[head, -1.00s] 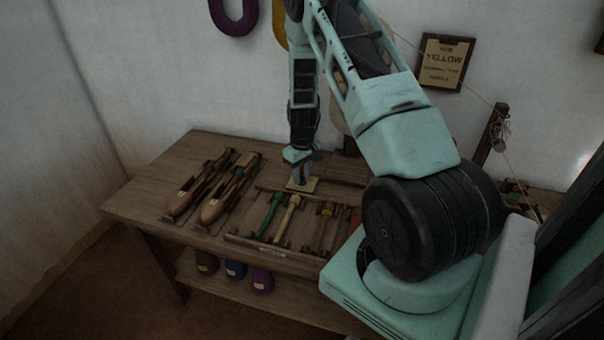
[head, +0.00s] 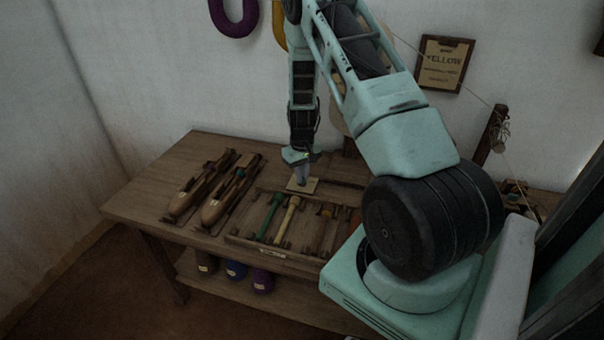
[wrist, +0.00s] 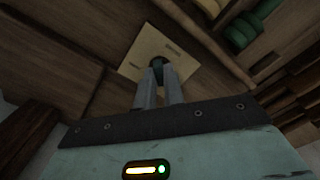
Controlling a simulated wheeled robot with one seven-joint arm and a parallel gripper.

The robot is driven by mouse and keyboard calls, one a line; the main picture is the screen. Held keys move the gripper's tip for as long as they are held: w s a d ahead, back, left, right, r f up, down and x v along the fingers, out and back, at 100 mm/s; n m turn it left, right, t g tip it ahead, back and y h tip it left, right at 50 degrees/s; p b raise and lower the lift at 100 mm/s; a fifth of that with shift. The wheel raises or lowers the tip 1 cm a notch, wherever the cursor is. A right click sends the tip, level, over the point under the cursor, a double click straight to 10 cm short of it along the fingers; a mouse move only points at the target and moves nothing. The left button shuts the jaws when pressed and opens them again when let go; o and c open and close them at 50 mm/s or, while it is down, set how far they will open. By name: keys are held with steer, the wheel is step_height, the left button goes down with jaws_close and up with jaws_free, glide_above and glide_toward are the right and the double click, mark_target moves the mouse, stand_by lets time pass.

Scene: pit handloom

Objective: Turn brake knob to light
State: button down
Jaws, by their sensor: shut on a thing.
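The brake knob (wrist: 158,63) is a small dark round knob on a pale square plate (wrist: 177,49), which lies on the wooden table. In the wrist view my gripper (wrist: 158,74) is shut on the knob, one finger on each side. The plate has small dark marks near its edges, too small to read. In the head view the plate (head: 302,187) lies behind the rack, and my gripper (head: 302,180) points down onto it. The knob is hidden there by the fingers.
Two wooden shuttles (head: 222,204) lie on the table's left side. A rack (head: 232,238) with several coloured bobbins stands just in front of the plate. A framed YELLOW card (head: 444,63) hangs on the wall. The table's left end (head: 150,190) has bare room.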

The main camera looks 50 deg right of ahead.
steer(key=m+p, duration=0.1)
steer(key=m, duration=0.4)
steer(key=shift+m, duration=0.3)
steer(key=shift+m+p, duration=0.55)
steer(key=shift+m, duration=1.55)
steer(key=c, duration=1.5)
jaws_free()
step_height(320, 180, up, 18)
steer(key=shift+f+p, duration=0.25)
steer(key=shift+p, duration=0.05)
